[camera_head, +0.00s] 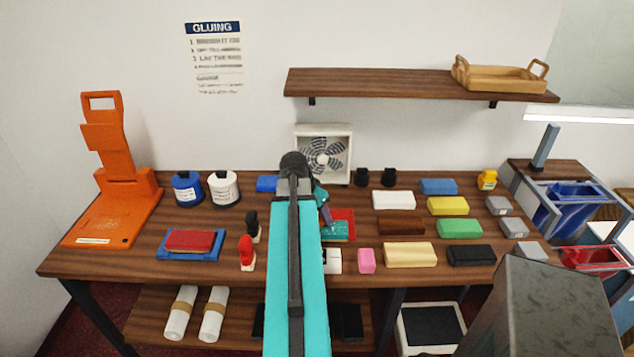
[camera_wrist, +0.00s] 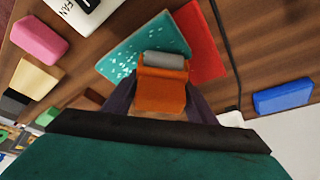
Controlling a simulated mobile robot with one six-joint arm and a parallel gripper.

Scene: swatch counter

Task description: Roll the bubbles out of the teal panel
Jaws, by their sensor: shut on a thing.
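The teal panel (camera_wrist: 150,38) lies flat on the counter beside or partly over a red panel (camera_wrist: 200,40). A cluster of small white bubbles (camera_wrist: 118,66) shows on the teal panel at its left part in the wrist view. My gripper (camera_wrist: 160,100) is shut on an orange roller tool (camera_wrist: 161,92) with a grey roller (camera_wrist: 166,60). The grey roller is over the teal panel; I cannot tell if it touches. In the head view my arm hides much of the teal panel (camera_head: 338,236), and the red panel (camera_head: 345,215) shows behind it.
A pink block (camera_head: 366,261) and a white box (camera_head: 332,261) stand close in front of the panels. Several coloured blocks fill the right side. Red and black stamps (camera_head: 246,252) stand left of my arm. A fan (camera_head: 323,157) stands behind. Bare wood lies at front left.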

